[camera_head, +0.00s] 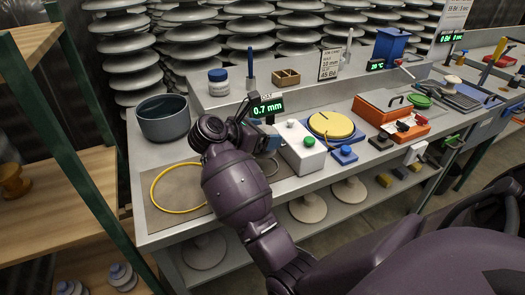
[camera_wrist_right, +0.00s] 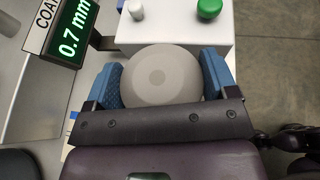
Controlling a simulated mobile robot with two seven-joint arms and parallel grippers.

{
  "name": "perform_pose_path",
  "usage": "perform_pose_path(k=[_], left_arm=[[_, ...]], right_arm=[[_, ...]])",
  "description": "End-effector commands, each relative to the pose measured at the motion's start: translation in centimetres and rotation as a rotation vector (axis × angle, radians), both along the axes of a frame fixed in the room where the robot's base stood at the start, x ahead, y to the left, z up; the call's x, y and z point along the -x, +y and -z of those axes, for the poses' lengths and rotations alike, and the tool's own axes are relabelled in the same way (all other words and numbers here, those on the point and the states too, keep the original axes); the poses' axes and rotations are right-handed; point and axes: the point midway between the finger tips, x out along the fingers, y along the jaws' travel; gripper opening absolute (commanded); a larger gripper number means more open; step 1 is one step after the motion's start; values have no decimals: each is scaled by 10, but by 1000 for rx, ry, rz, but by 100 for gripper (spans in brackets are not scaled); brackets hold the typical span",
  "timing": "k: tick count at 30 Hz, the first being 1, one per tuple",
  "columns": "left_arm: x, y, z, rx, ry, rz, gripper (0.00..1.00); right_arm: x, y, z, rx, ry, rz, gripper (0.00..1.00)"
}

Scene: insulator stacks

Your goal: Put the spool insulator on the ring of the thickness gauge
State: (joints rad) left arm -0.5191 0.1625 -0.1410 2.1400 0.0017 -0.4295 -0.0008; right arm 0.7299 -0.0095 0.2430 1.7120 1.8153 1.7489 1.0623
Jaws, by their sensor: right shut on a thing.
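My right gripper (camera_wrist_right: 162,85) is shut on a pale grey round piece, which looks like the spool insulator (camera_wrist_right: 160,72), seen end-on between two blue finger pads in the right wrist view. In the head view my right wrist hides it. The thickness gauge shows a lit display (camera_head: 266,106) reading 0.7 mm, also in the right wrist view (camera_wrist_right: 72,28). Next to it is a white box (camera_head: 303,150) with a white and a green knob. The gripper is beside the box. The gauge's ring cannot be made out, and I cannot tell whether the piece touches it. My left gripper is out of view.
A yellow hoop (camera_head: 178,187) lies on a mat at the bench's left, below a grey pot (camera_head: 163,117). A yellow round plate (camera_head: 331,125) and an orange case (camera_head: 390,117) stand to the right. A wooden shelf (camera_head: 60,190) with a green post is at the left.

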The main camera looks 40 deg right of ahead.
Motion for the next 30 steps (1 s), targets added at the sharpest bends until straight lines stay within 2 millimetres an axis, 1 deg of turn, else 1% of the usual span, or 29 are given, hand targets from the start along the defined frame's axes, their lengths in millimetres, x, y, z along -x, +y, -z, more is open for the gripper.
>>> perform_pose_path(k=[2, 6, 9, 11, 14, 20, 26, 27, 29, 30], left_arm=[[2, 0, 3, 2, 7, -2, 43], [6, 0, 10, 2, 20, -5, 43], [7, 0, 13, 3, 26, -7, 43], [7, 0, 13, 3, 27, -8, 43], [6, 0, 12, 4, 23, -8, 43], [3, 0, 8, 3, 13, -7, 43], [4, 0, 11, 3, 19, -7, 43], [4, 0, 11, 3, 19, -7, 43], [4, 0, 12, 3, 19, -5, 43], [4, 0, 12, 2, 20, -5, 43]], right_arm=[[0, 0, 8, 3, 1, 1, 42], [1, -1, 33, 3, 8, 0, 42], [0, 0, 46, 2, 5, -1, 42], [0, 0, 52, 2, 3, 0, 42], [0, 0, 55, 2, 0, 0, 42], [0, 0, 54, 1, -2, 0, 42], [0, 0, 59, 0, 0, -1, 42], [0, 0, 59, -1, 1, -1, 82], [0, 0, 58, -1, 0, -1, 91], [0, 0, 58, -1, 0, -1, 97]])
